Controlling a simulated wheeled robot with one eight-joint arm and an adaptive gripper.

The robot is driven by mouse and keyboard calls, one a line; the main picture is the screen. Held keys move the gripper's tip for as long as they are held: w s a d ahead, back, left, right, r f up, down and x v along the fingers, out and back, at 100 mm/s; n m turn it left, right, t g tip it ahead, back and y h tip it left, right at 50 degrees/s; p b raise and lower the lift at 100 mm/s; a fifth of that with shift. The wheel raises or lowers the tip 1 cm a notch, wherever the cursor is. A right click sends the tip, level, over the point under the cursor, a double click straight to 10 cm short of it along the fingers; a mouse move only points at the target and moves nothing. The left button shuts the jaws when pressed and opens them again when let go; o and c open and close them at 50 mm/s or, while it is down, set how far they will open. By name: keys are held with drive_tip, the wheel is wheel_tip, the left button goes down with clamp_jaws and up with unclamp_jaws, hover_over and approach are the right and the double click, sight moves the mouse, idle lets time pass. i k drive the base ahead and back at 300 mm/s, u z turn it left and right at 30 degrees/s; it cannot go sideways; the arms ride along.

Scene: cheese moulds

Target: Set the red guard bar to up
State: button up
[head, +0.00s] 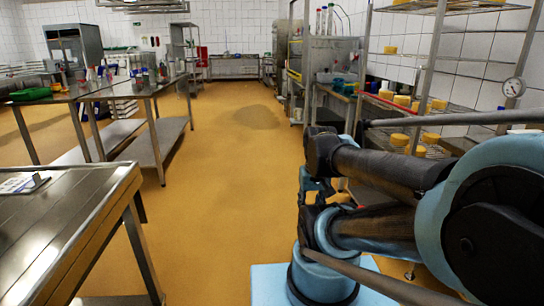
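A thin red bar (389,102) runs along the front edge of a wire shelf at the right. It looks like the guard bar and lies about level with the shelf, in front of yellow cheeses. Part of it is hidden behind a steel post, and its pivot and exact setting are too small to tell. My arm is folded in the right foreground, below and in front of the shelf. I cannot make out my gripper's fingers in this view.
The wire rack (470,62) holds several yellow cheeses (402,100). The yellow floor (225,200) between is clear.

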sight(398, 107)
drive_tip(key=u, duration=0.1)
drive_tip(key=i, duration=2.2)
drive_tip(key=z, duration=1.05)
drive_tip(key=i, duration=0.8)
drive_tip(key=z, duration=0.9)
drive_tip(key=i, duration=0.3)
drive_tip(key=z, duration=0.05)
drive_tip(key=k, duration=0.5)
drive_tip(key=u, duration=1.45)
